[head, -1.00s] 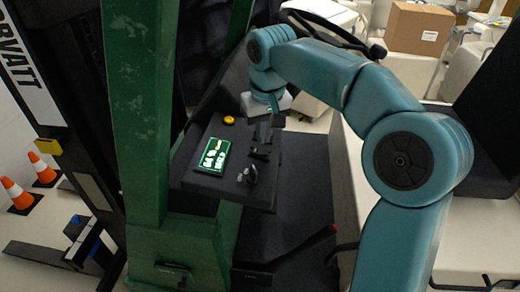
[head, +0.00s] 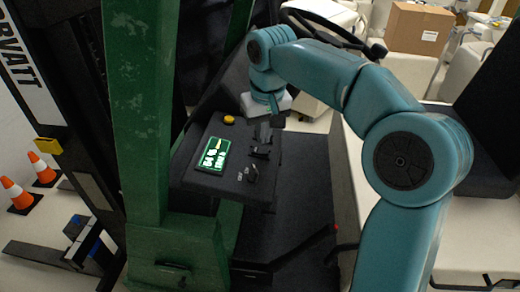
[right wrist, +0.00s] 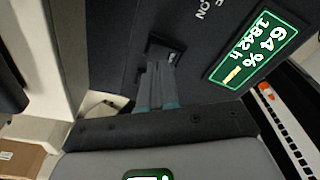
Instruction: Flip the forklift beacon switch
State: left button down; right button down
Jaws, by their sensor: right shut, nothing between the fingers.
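The forklift's dark control panel (head: 205,181) carries a lit green display (head: 214,154), a yellow button (head: 229,120) and small black switches (head: 251,173) near its right edge. My right gripper (head: 263,135) points down over the panel's right side, above these switches. In the right wrist view my right gripper (right wrist: 160,72) is shut and empty. Its tips are at a black rocker switch (right wrist: 163,50) and partly cover it; I cannot tell whether they touch. A label (right wrist: 203,8) ending in "ON" is cut off by the frame. My left gripper is not in view.
A green forklift post (head: 140,110) stands left of the panel. A steering wheel (head: 330,35) is behind my right arm. A red-tipped lever (head: 335,228) is below the panel. Orange cones (head: 42,168) stand at the far left and a cardboard box (head: 420,30) at the back right.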

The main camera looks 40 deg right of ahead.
aim_at(263, 151)
jog(key=shift+f+b, duration=1)
jog(key=shift+f, duration=0.35)
dwell(0.4)
jog(key=shift+s+r, duration=0.1)
jog(key=shift+r+p, duration=0.55)
jog(key=shift+p, duration=0.15)
notch_tip(263, 151, up, 3)
jog(key=p, duration=0.3)
jog(key=shift+r, duration=0.1)
notch_tip(263, 151, up, 2)
jog(key=shift+r+p, duration=0.1)
jog(key=shift+p, duration=0.95)
jog(key=shift+r, duration=0.25)
jog(key=shift+f, duration=0.1)
